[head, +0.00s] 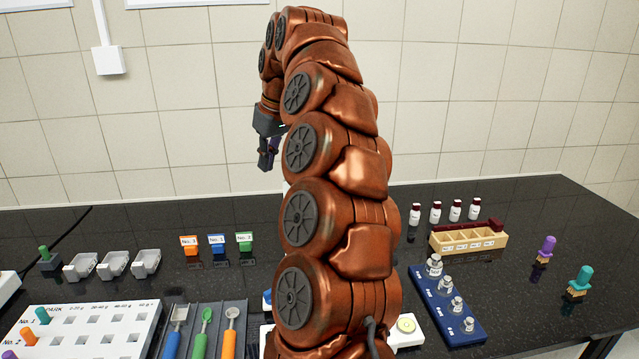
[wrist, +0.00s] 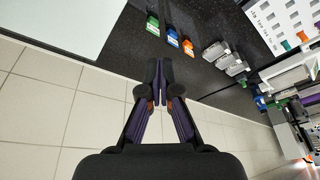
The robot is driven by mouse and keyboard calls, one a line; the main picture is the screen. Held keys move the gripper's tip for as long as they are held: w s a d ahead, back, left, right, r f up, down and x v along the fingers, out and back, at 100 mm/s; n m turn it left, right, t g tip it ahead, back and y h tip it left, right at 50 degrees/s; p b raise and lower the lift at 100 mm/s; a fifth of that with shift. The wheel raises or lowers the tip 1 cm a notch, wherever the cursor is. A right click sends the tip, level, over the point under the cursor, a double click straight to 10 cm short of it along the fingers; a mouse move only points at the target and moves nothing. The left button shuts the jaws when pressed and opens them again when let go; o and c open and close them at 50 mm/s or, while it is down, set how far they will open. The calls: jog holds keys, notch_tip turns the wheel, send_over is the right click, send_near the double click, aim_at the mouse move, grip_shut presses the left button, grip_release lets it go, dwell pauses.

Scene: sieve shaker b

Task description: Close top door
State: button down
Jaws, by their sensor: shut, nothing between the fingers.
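My gripper (head: 268,153) is up in front of the tiled wall, left of my arm, with its fingers pointing down. In the wrist view the gripper's fingertips (wrist: 160,82) are together with nothing between them. A pale flat panel (wrist: 60,28) fills the upper left corner of the wrist view, apart from the fingers; I cannot tell whether it is the top door. In the head view my arm hides the middle of the bench. Only edges of a white device (head: 407,333) show beside the arm's base, so its door is hidden there.
On the black bench (head: 140,225) stand orange, blue and green labelled holders (head: 217,243), grey trays (head: 115,263), a white pegboard (head: 95,335) and coloured-handled tools (head: 203,335). At right are a blue weight block (head: 440,300), a wooden box (head: 468,239) and small bottles (head: 435,211).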

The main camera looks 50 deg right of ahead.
jog(key=s+d+m+h, duration=0.1)
jog(key=s+d+m, duration=0.15)
jog(key=d, duration=1.05)
jog(key=x, duration=0.8)
jog(key=shift+s+f+p, duration=0.1)
jog(key=shift+f+p, duration=0.3)
jog(key=shift+f, duration=0.3)
jog(key=shift+s, duration=0.6)
jog(key=shift+s+a+f+p, duration=0.15)
jog(key=shift+s+p, duration=0.05)
jog(key=shift+s, duration=0.4)
jog(key=shift+s+a+f+p, duration=0.1)
jog(key=shift+s+a+p, duration=0.1)
jog(key=shift+s, duration=0.45)
